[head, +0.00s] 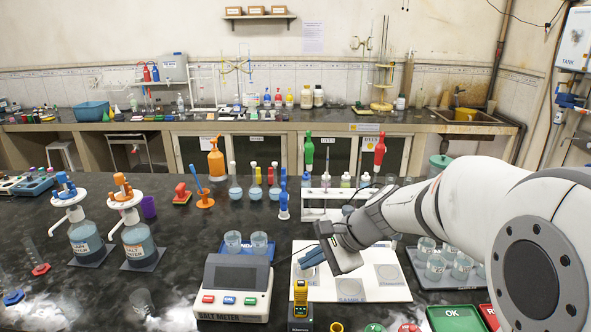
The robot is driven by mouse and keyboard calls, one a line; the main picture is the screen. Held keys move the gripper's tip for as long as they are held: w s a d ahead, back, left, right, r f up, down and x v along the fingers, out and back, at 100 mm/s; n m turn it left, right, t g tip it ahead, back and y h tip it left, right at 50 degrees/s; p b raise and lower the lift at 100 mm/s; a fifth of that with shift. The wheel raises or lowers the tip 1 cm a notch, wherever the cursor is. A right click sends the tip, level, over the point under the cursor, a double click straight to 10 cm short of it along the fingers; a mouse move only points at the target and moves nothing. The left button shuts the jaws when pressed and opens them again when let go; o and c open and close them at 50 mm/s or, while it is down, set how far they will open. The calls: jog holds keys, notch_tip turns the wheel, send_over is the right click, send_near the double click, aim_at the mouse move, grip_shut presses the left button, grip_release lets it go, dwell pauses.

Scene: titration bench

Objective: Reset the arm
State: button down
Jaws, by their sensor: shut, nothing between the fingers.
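My arm reaches in from the right of the head view. The salt meter (235,287), with red, green and blue buttons, stands just left of the gripper. My arm hides part of the bench behind it.
A yellow handheld device (300,298) stands at the front. Beakers on a tray (433,283) stand to the right, partly near my arm. Flasks, pipettes and a white rack (322,214) stand behind the gripper.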

jog(key=s+d+n+h, duration=0.4)
jog(key=s+d+n, duration=0.2)
jog(key=s, duration=0.2)
jog(key=s+d+n+h, duration=0.3)
jog(key=s+d+n, duration=0.2)
jog(key=s, duration=0.4)
jog(key=shift+d+f+n+h, duration=0.4)
jog(key=shift+d, duration=0.05)
